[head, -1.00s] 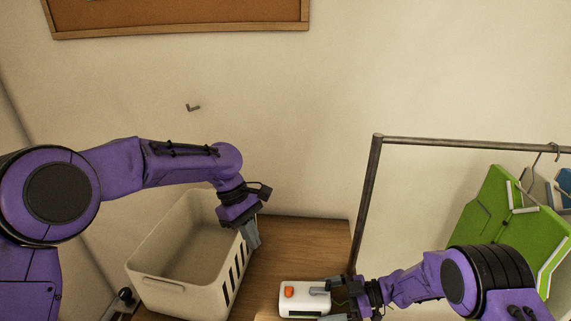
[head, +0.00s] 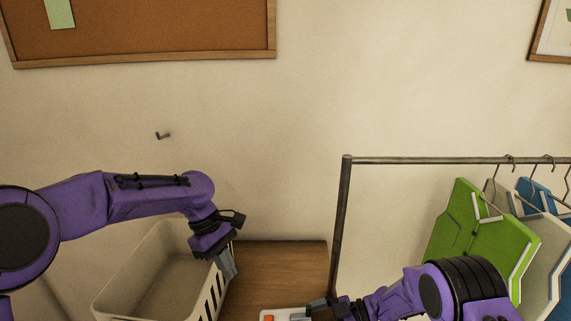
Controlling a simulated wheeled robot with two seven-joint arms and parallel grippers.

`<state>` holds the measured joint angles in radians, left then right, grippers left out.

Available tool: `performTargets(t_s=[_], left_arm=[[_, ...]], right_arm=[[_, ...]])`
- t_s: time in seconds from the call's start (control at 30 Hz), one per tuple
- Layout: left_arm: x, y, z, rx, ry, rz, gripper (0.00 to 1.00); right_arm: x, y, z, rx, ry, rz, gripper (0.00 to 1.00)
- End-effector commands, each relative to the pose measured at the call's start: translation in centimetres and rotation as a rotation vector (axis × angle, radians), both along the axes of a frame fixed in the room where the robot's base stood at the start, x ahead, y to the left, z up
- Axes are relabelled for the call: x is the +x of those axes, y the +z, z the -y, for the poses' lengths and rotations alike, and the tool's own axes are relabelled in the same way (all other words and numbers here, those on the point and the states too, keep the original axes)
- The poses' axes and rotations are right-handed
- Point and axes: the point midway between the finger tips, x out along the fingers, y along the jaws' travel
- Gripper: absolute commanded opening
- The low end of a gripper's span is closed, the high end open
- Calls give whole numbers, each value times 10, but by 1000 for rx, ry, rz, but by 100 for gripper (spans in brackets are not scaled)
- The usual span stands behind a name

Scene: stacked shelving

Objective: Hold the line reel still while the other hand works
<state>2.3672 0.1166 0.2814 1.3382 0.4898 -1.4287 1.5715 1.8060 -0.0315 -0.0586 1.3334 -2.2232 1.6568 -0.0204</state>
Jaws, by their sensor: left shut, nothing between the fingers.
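A white case with an orange button, which looks like the line reel (head: 279,314), shows at the bottom edge of the head view; most of it is cut off. My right gripper (head: 303,314) is at its right end, partly out of the picture; whether its fingers grip the case cannot be told. My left gripper (head: 229,267) points down at the right wall of the white basket, well above and left of the reel. It is shut and empty.
The white laundry basket (head: 130,291) stands on the left of the wooden top (head: 284,264). A metal rail (head: 420,160) with its post (head: 341,220) rises at the right, with a green folded garment (head: 481,232) and others hanging. Bare wood lies between basket and post.

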Motion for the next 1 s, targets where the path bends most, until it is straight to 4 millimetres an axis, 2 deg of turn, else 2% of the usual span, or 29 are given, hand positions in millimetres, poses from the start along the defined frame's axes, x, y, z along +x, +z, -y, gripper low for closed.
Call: performTargets(t_s=[1.0], left_arm=[[0,0,0,0,0,0,0]], right_arm=[[3,14,47,-1,0,1,100]])
